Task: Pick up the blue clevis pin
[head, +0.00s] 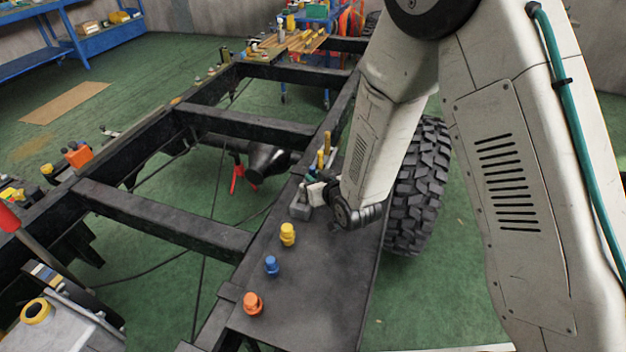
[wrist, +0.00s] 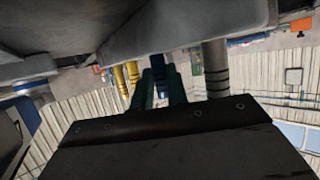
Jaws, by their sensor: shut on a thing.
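The blue clevis pin (wrist: 158,66) shows in the wrist view as a dark blue piece between the two teal fingers of my gripper (wrist: 160,88). The fingers are shut on it. In the head view my gripper (head: 312,178) is low over the dark frame plate, near a small grey block and two yellow pins. The pin is too small there to make out clearly, and I cannot tell whether it touches the plate or a holder.
Two yellow pins (wrist: 126,76) stand close beside the fingers. A grey cylinder (wrist: 215,68) is on the other side. On the plate (head: 325,265) stand a yellow fitting (head: 288,234), a blue fitting (head: 271,265) and an orange fitting (head: 253,303). A tyre (head: 420,190) is right.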

